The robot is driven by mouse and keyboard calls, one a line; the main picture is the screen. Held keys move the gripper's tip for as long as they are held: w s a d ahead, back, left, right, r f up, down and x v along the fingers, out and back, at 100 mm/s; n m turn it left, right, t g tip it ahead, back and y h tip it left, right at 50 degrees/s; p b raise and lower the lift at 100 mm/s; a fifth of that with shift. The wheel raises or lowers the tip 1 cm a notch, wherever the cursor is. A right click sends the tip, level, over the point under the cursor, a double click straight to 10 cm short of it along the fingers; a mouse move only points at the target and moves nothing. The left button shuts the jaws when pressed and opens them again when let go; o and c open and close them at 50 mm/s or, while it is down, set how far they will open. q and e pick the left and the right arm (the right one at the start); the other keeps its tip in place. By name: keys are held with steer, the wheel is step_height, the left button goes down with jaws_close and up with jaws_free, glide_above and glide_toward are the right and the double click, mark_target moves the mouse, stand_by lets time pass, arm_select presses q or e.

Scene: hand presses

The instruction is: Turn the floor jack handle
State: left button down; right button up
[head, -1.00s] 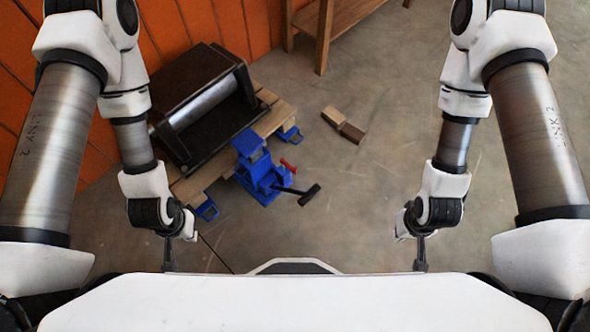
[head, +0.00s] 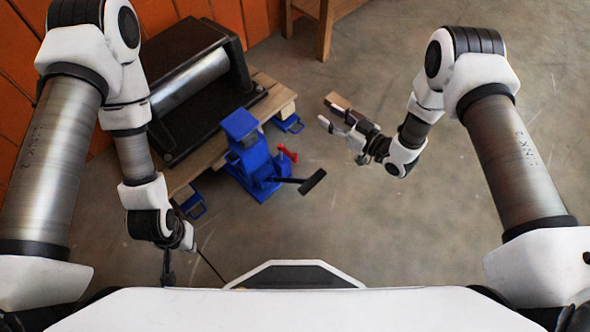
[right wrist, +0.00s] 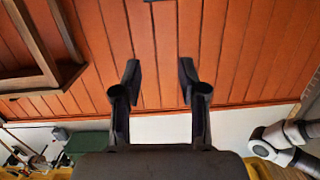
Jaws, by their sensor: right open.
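The blue floor jack (head: 246,160) stands on the floor at the front edge of a wooden pallet in the head view. Its black handle (head: 312,182) sticks out to the right and ends in a crossbar. A small red part (head: 288,153) sits on the jack's right side. My right gripper (head: 337,121) is open and empty, up and to the right of the handle and apart from it. Its two spread fingers also show in the right wrist view (right wrist: 160,76), with nothing between them. My left gripper (head: 168,268) hangs at the lower left, away from the jack; its jaws are too small to judge.
A dark machine with a metal roller (head: 190,84) rests on the pallet (head: 276,98), behind the jack. A small wooden block (head: 338,101) shows just behind my right gripper. A wooden table leg (head: 324,32) stands at the back. Floor right of the handle is clear.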

step_height(320, 180, down, 12)
steer(key=a+n+y+b, duration=0.2)
steer(key=y+b, duration=0.1)
steer(key=b, duration=0.5)
steer(key=g+b, duration=0.1)
steer(key=b, duration=0.9)
glide_toward(295, 155)
steer(key=w+a+f, duration=0.1)
steer(key=w+a, duration=0.1)
steer(key=shift+n, duration=0.3)
steer(key=b+x, duration=0.2)
steer(key=x, duration=0.5)
steer(key=shift+f+b, duration=0.15)
steer(key=shift+b, duration=0.2)
steer(key=shift+w+a, duration=0.2)
steer(key=shift+a, duration=0.05)
arm_select(q)
step_height(295, 155, down, 25)
steer(key=shift+r, duration=0.15)
arm_select(e)
steer(key=shift+r, duration=0.2)
jaws_close()
